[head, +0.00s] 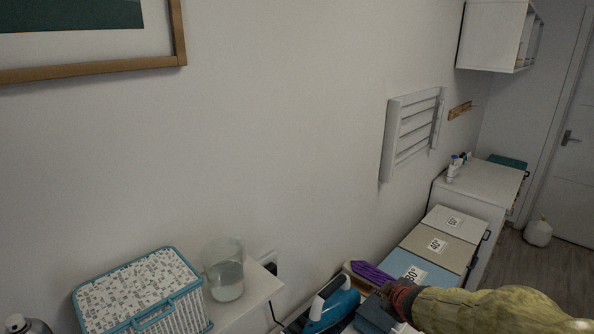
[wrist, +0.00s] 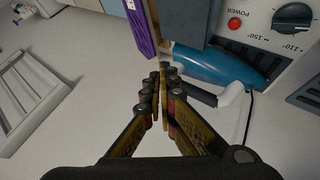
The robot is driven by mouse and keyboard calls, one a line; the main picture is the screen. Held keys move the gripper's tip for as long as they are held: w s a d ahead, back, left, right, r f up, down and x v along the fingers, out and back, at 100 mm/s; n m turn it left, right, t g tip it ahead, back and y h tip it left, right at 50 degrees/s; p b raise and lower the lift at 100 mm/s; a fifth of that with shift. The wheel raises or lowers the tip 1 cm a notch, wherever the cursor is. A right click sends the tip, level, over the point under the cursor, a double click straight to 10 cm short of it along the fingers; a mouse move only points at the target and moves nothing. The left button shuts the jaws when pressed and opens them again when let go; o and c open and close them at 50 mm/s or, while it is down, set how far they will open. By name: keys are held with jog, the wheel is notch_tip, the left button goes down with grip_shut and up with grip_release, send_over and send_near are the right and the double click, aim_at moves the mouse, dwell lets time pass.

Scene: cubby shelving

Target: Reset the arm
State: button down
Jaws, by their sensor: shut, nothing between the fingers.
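My arm, in a yellowish sleeve, reaches in from the lower right of the head view. My gripper (head: 388,291) is at its left end, beside a purple item and a blue-and-white iron-like appliance (head: 334,304). In the wrist view my gripper (wrist: 164,72) has its fingers brought together at the tips, with nothing held between them. A blue rounded body with a white handle (wrist: 215,65) shows just beyond the fingertips. Whether the fingers touch anything there, I cannot tell.
A lidded basket (head: 140,290) and a glass jar (head: 226,280) stand at lower left. Labelled bins (head: 438,245) line the wall, below a slatted rack (head: 412,130). A wall cabinet (head: 490,35) hangs at upper right. A panel with a dial (wrist: 293,18) is in the wrist view.

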jog(key=s+d+r+m+g+h, duration=0.15)
jog(key=s+r+m, duration=0.45)
jog(key=s+r, duration=0.65)
jog(key=s+a+m+g+y, duration=0.1)
jog(key=s+a+m, duration=0.1)
jog(key=s, duration=0.7)
jog(key=s+a+m+g+y, duration=0.1)
jog(key=s+a, duration=0.4)
jog(key=s, duration=0.5)
jog(key=shift+a+f+m, duration=0.15)
jog(key=shift+f+m, duration=0.25)
jog(key=shift+f, duration=0.05)
jog(key=c, duration=2.5)
grip_release()
jog(key=shift+g, duration=0.25)
jog(key=shift+c, duration=0.2)
